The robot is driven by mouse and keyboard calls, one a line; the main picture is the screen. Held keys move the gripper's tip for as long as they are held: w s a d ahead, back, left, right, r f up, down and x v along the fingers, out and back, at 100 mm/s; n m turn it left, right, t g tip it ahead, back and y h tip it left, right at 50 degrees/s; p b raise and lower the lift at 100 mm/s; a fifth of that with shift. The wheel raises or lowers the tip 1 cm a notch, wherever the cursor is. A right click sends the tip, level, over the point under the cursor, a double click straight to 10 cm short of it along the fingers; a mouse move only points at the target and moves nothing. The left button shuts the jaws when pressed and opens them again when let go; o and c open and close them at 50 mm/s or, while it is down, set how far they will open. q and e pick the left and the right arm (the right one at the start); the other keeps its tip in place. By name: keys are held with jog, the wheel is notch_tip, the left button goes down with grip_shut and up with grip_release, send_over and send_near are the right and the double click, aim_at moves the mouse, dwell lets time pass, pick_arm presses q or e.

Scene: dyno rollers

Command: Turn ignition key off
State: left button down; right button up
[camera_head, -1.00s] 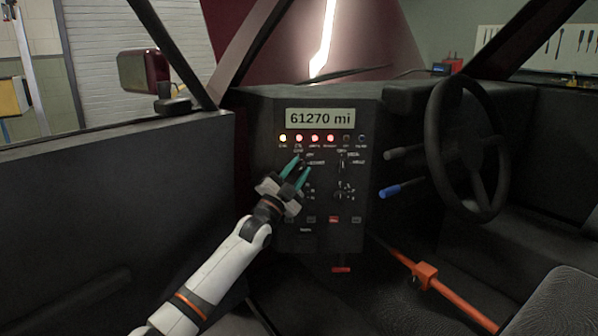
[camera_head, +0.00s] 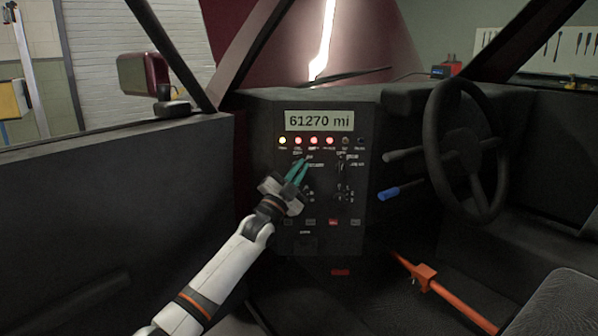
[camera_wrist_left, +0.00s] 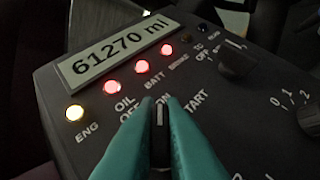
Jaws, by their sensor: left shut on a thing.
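The dash panel (camera_head: 262,180) carries the ignition switch, marked OFF, ON and START in the left wrist view. The ignition key (camera_wrist_left: 160,115) shows there as a thin dark upright piece between my teal fingers. Its tip points up near the ON label; the fingers partly hide the OFF label and the key's base. My left gripper (camera_head: 301,165) is shut on the key, and its fingers also show in the left wrist view (camera_wrist_left: 161,122). The ENG light (camera_wrist_left: 75,112) glows yellow, and the OIL, BATT and BRAKE lights glow red. My right gripper is not in view.
The display (camera_head: 320,120) reads 61270 mi. Other knobs (camera_wrist_left: 236,62) sit right of the key. The door (camera_head: 110,200) is at the left.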

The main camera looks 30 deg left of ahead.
pick_arm(q)
jog(key=shift+a+f+n, duration=0.1)
jog(key=shift+f+n, duration=0.1)
jog(key=shift+n, duration=0.1)
jog(key=n+t+y, duration=0.1)
jog(key=n+y, duration=0.6)
jog(key=n, duration=0.1)
jog(key=shift+b, duration=0.3)
jog(key=n+y, duration=0.4)
jog(key=shift+n+g, duration=0.3)
jog(key=shift+n+g+y, duration=0.9)
jog(key=shift+n+y, duration=1.1)
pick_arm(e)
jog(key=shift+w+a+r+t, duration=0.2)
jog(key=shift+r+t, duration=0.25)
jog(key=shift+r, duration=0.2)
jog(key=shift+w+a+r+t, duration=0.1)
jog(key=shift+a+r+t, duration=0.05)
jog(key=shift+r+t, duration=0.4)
pick_arm(q)
jog(key=shift+f+n, duration=0.1)
jog(key=shift+n, duration=0.3)
jog(key=c, duration=1.7)
grip_release()
jog(key=shift+o, duration=0.9)
jog(key=shift+a, duration=0.1)
jog(key=shift+y, duration=0.3)
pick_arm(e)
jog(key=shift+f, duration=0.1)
